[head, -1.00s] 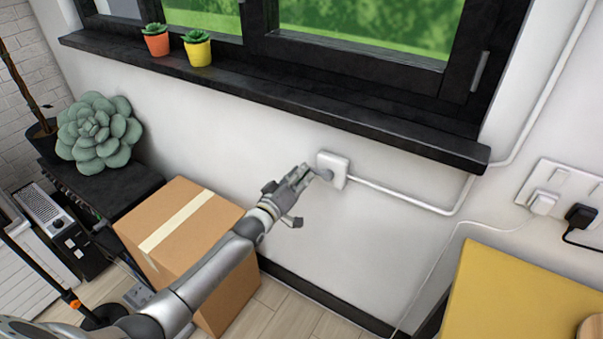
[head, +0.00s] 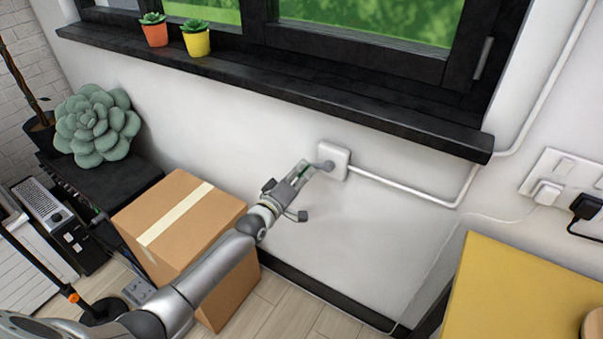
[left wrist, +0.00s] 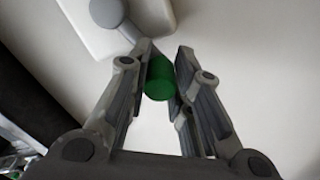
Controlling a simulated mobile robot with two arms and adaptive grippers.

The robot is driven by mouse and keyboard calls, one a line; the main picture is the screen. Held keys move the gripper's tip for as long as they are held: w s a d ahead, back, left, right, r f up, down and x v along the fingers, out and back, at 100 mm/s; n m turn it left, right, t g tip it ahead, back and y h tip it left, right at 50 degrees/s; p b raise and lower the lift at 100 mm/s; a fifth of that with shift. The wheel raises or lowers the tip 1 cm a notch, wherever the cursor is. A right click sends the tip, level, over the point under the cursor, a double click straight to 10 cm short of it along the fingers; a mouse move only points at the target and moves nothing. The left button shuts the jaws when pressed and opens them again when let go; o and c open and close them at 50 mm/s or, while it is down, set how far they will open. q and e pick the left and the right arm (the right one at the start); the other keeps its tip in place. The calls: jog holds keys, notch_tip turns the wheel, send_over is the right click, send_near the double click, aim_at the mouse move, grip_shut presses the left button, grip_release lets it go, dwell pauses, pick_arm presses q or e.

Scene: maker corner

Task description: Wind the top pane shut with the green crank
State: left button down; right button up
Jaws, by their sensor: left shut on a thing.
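The green crank knob (left wrist: 159,78) sits between the two fingers of my left gripper (left wrist: 160,70) in the left wrist view, and the fingers are shut on it. A grey crank arm and hub (left wrist: 108,12) join it to a white wall box (left wrist: 142,22). In the head view my left gripper (head: 302,172) is at the white box (head: 339,158) below the window sill, with a sliver of green showing between the fingers. Only the lower part of the window (head: 370,45) shows; the top pane is out of view. My right gripper is not in view.
A black sill (head: 300,95) juts out above the gripper, holding an orange pot (head: 155,35) and a yellow pot (head: 196,43). A cardboard box (head: 190,235) stands below my left arm. A yellow-topped table (head: 510,300) is at lower right. A white conduit (head: 405,190) runs right from the box.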

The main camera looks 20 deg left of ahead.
pick_arm(q)
jog(key=c, duration=1.3)
grip_release()
jog(key=shift+f, duration=0.1)
jog(key=shift+o, duration=0.2)
jog(key=s+a, duration=0.2)
jog(key=s, duration=0.9)
jog(key=shift+s+a, duration=0.15)
jog(key=shift+s, duration=0.25)
